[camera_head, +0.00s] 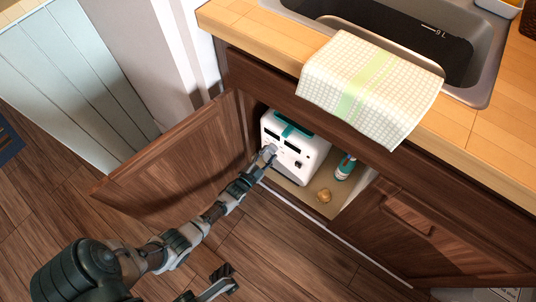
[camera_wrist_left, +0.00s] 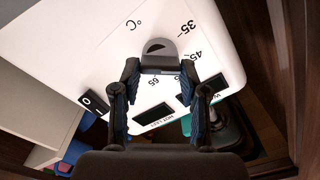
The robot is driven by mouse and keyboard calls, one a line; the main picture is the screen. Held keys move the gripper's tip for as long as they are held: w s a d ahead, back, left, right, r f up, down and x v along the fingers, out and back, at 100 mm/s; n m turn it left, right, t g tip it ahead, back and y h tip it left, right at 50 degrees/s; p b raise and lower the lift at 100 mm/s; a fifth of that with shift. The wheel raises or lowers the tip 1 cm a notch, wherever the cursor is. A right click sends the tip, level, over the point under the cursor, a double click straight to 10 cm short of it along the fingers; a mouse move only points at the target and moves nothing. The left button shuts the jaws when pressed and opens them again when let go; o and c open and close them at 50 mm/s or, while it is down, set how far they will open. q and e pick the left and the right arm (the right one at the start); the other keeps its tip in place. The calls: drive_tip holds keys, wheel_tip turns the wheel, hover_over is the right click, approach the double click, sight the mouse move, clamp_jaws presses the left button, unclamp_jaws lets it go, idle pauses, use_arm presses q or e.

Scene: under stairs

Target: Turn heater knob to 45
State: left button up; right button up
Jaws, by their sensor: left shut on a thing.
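The white heater (camera_head: 288,134) stands inside the open cabinet under the sink. My left gripper (camera_head: 268,154) reaches to its front face in the head view. In the left wrist view the grey heater knob (camera_wrist_left: 158,48) sits between the fingertips of my left gripper (camera_wrist_left: 160,72), which is shut on it. The marks 35, 45 and 65 and a °C sign show on the white face around the knob. The exact knob setting cannot be read. A dark part of mine, perhaps my right gripper (camera_head: 222,276), shows at the bottom of the head view; its jaw state is unclear.
The open cabinet door (camera_head: 180,165) stands left of my left arm. A white and teal bottle (camera_head: 345,168) and a small tan object (camera_head: 324,196) are on the cabinet floor. A checked towel (camera_head: 370,85) hangs over the counter edge above. The wooden floor (camera_head: 290,255) in front is clear.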

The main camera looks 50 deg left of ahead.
use_arm(q)
drive_tip(key=shift+s+d+f, duration=0.1)
drive_tip(key=shift+f, duration=0.2)
drive_tip(key=o, duration=1)
drive_tip(key=shift+o, duration=0.7)
drive_tip(key=shift+r, duration=0.15)
drive_tip(key=shift+s, duration=0.25)
drive_tip(key=v, duration=1.1)
drive_tip(key=shift+s, duration=0.2)
